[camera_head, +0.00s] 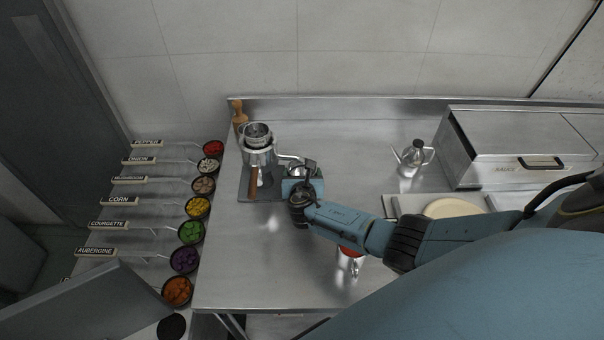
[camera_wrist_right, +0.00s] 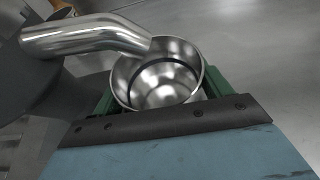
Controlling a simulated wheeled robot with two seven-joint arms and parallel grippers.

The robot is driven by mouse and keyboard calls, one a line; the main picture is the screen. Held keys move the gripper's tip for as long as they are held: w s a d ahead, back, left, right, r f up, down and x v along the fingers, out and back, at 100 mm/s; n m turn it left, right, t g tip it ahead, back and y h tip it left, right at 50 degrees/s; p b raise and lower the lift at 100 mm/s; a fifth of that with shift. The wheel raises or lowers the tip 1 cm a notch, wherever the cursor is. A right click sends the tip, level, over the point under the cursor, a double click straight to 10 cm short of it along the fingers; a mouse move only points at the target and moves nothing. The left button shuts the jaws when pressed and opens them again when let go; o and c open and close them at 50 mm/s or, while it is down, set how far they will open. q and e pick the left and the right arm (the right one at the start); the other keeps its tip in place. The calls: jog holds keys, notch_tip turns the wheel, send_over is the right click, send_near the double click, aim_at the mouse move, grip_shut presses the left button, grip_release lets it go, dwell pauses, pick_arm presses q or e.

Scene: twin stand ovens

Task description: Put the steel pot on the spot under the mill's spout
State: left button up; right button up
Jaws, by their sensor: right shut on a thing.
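The mill (camera_head: 257,150) stands at the back left of the steel counter, with a steel hopper on top and a wooden handle. Its spout (camera_head: 290,158) points right; in the right wrist view the spout (camera_wrist_right: 90,37) comes in from the left, and its end overlaps the pot's left rim. My right gripper (camera_head: 299,180) is shut on the steel pot (camera_wrist_right: 158,78), its green fingers on either side of it. The pot looks upright and empty. The spot under the spout is hidden. I cannot tell the pot's height above the counter. My left gripper is out of view.
A pale round board (camera_head: 450,208) lies at right. Several bowls of vegetables (camera_head: 197,207) line the left edge. A red thing (camera_head: 350,252) is partly under my arm. The front-left counter is clear.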

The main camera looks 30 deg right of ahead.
jog(key=o, duration=0.8)
jog(key=shift+w+f, duration=0.1)
jog(key=shift+o, duration=1.2)
jog(key=shift+s+a+r+p, duration=0.15)
jog(key=shift+s+r+p, duration=0.1)
jog(key=shift+p, duration=0.1)
jog(key=p+v, duration=0.3)
jog(key=v, duration=0.7)
jog(key=shift+s+a+r, duration=0.15)
jog(key=shift+s, duration=0.1)
jog(key=shift+s+a+r, duration=0.15)
jog(key=shift+s+a, duration=0.05)
jog(key=shift+s, duration=0.15)
